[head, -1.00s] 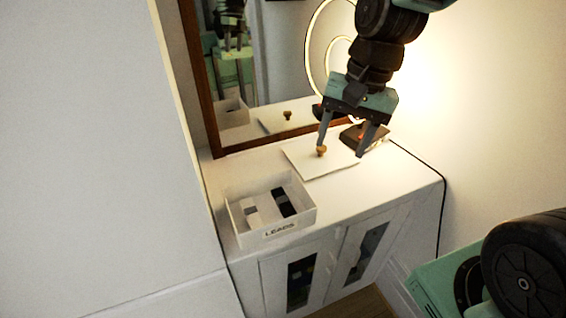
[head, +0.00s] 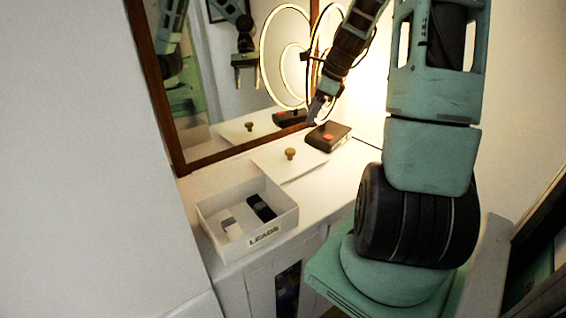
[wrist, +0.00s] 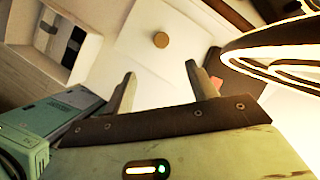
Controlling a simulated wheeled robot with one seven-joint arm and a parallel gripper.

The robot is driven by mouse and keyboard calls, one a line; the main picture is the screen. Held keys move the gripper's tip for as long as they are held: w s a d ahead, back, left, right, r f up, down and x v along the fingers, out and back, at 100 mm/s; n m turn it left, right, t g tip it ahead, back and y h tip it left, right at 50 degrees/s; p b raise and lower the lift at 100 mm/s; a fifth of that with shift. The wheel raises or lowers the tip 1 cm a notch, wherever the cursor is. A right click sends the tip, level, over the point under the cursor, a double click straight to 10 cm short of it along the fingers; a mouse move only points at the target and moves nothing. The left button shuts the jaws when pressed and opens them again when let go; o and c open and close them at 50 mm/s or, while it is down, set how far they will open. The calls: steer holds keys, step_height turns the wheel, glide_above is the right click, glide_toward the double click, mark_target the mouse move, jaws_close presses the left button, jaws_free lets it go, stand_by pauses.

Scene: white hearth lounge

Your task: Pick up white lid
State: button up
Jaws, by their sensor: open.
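The white lid (head: 272,163) is a flat square plate with a round wooden knob (head: 290,153). It lies on the white cabinet top, behind the open box. In the wrist view the lid (wrist: 185,48) and its knob (wrist: 161,40) show beyond my fingers. My gripper (wrist: 159,78) is open and empty, its two fingers spread apart below the knob in that picture. In the head view my gripper (head: 316,110) is up behind the lid, near the ring lamp, apart from the lid and partly hidden.
An open white box (head: 232,248) labelled LEADS holds dark and grey items at the front left. A dark box (head: 328,137) with a red spot sits right of the lid. A glowing ring lamp (head: 262,50) shows in the wood-framed mirror (head: 225,100) behind. My arm covers the right side.

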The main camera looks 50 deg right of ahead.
glide_above(291, 150)
steer(key=s, duration=0.2)
steer(key=f, duration=0.6)
steer(key=d+f, duration=0.1)
steer(key=f, duration=0.1)
steer(key=shift+s+f, duration=0.15)
steer(key=shift+f, duration=0.25)
steer(key=shift+p+x, duration=0.5)
steer(key=shift+x, duration=2.1)
steer(key=shift+d, duration=0.1)
jaws_close()
